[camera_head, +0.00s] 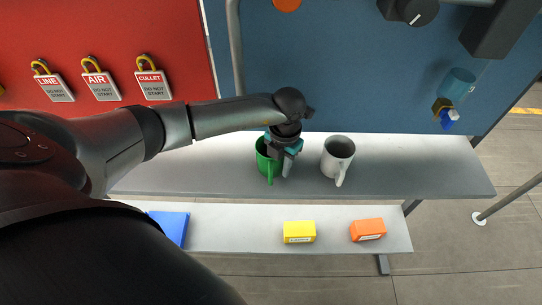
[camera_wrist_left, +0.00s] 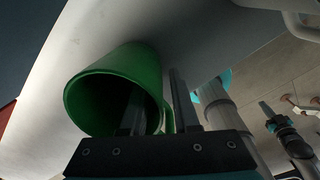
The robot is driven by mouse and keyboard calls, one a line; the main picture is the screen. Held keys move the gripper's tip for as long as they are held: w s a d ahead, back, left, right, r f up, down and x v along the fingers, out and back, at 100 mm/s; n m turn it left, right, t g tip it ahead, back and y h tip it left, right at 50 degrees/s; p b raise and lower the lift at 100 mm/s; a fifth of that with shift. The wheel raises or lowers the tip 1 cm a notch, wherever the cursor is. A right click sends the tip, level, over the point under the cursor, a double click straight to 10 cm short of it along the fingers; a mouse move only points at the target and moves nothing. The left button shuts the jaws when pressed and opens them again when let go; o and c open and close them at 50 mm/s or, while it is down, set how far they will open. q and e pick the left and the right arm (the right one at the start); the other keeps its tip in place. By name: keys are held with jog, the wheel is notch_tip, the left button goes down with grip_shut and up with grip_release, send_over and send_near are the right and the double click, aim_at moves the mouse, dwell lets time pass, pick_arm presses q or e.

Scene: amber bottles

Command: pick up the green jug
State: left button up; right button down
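The green jug (camera_head: 263,160) stands upright on the upper white shelf, left of a light grey mug. My left gripper (camera_head: 284,158) reaches down over the jug's right side in the head view and hides part of it. In the left wrist view the open mouth of the green jug (camera_wrist_left: 120,92) faces the camera. One finger of the left gripper (camera_wrist_left: 159,108) shows inside the mouth, the other outside near the handle. Gaps show between the fingers and the jug wall, so the gripper looks open. My right gripper is not in the head view; a dark part far right in the wrist view is unclear.
The grey mug (camera_head: 338,158) stands close to the right of the jug. The upper shelf (camera_head: 430,170) is clear further right. A lower shelf holds a yellow box (camera_head: 299,232), an orange box (camera_head: 368,230) and a blue item (camera_head: 170,227). A blue panel (camera_head: 330,70) rises behind.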

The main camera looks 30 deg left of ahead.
pick_arm(q)
grip_shut()
dwell(1.1)
